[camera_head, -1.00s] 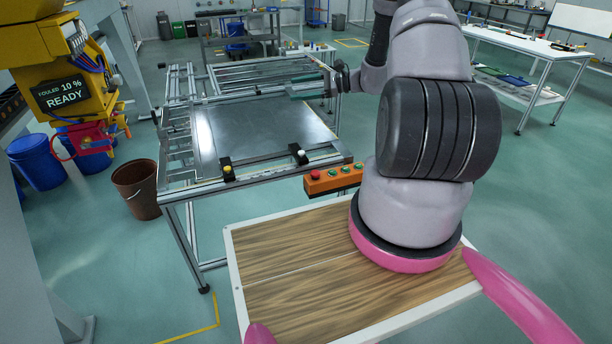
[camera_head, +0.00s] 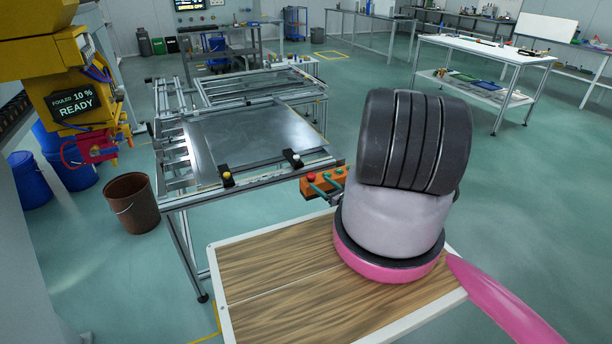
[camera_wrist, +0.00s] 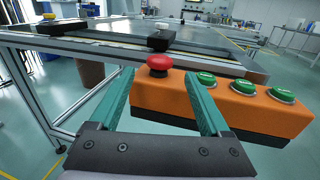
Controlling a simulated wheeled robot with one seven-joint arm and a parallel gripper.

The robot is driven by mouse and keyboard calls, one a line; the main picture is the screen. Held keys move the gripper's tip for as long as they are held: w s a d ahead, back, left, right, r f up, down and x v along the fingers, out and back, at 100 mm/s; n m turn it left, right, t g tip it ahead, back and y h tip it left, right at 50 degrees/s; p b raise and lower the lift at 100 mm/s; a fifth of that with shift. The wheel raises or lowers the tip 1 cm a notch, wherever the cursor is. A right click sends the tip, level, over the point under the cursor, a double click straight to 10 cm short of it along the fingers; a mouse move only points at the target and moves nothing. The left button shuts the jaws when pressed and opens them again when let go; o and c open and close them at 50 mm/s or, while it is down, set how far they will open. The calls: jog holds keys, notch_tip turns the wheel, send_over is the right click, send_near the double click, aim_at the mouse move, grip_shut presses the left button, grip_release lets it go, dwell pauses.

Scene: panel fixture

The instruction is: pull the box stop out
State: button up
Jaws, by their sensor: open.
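The box stop is a red mushroom button (camera_wrist: 160,64) on top of an orange control box (camera_wrist: 170,98). In the head view the red button (camera_head: 311,177) shows at the left end of the orange box (camera_head: 340,172), at the fixture's front right corner. My gripper (camera_wrist: 158,76) is open, its two green fingers pointing towards the box. In the wrist view the button appears between the two fingertips; I cannot tell whether either finger touches it. In the head view the green fingers (camera_head: 320,184) are at the box, partly hidden by my arm.
Several green buttons (camera_wrist: 242,87) sit to the right of the red one on the box. The metal fixture frame (camera_head: 250,180) with its panel (camera_head: 250,135) lies just behind. Black clamps with yellow (camera_head: 227,177) and white (camera_head: 292,157) knobs stand on its front rail. A brown bucket (camera_head: 131,205) stands left.

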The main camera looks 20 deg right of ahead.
aim_at(308, 174)
jog(key=x, duration=0.9)
jog(key=shift+w+a, duration=0.1)
jog(key=shift+w, duration=0.2)
